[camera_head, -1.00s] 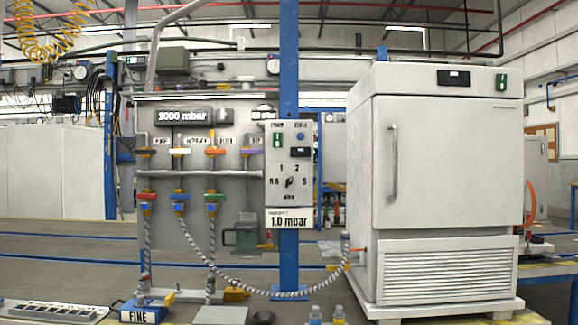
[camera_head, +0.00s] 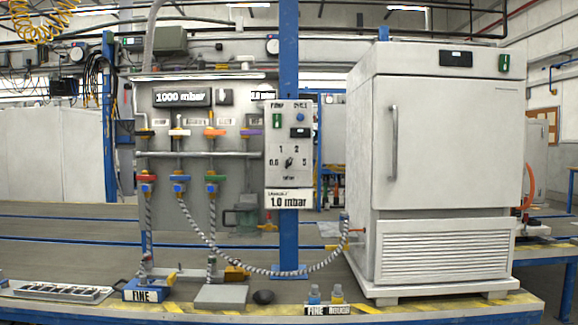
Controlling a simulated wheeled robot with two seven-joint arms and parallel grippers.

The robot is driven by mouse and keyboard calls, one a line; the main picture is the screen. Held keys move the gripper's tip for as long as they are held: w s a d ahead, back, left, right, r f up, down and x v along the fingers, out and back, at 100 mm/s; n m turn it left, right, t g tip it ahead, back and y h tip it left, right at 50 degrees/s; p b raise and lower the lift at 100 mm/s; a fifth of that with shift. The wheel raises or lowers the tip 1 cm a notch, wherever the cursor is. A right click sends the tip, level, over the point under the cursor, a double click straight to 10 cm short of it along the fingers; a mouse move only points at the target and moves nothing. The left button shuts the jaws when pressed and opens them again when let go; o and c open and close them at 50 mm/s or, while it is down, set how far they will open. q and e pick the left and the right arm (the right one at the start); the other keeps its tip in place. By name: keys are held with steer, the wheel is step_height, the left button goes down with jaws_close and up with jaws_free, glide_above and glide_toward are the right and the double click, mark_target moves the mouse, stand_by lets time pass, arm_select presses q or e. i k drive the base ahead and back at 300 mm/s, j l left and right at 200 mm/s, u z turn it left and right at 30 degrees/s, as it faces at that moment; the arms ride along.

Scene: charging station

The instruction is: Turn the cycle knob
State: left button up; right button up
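The cycle knob (camera_head: 289,163) is a small dark knob on the white control panel (camera_head: 273,190). It sits amid the marks 0.6, 1, 2 and 5, and its pointer looks roughly upright, though it is too small to read surely. Above it on the panel are a green switch (camera_head: 277,120), a blue button (camera_head: 300,117) and a dark display (camera_head: 299,132). Neither of my grippers shows in the head view.
A large white cabinet (camera_head: 450,150) stands right of the panel. Left are a pipe board (camera_head: 225,165) with coloured valves and a striped hose (camera_head: 230,258).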

mark_target(288, 163)
steer(key=i+l, duration=0.1)
steer(key=i, duration=0.3)
steer(key=i+l, duration=0.1)
steer(key=i, duration=0.3)
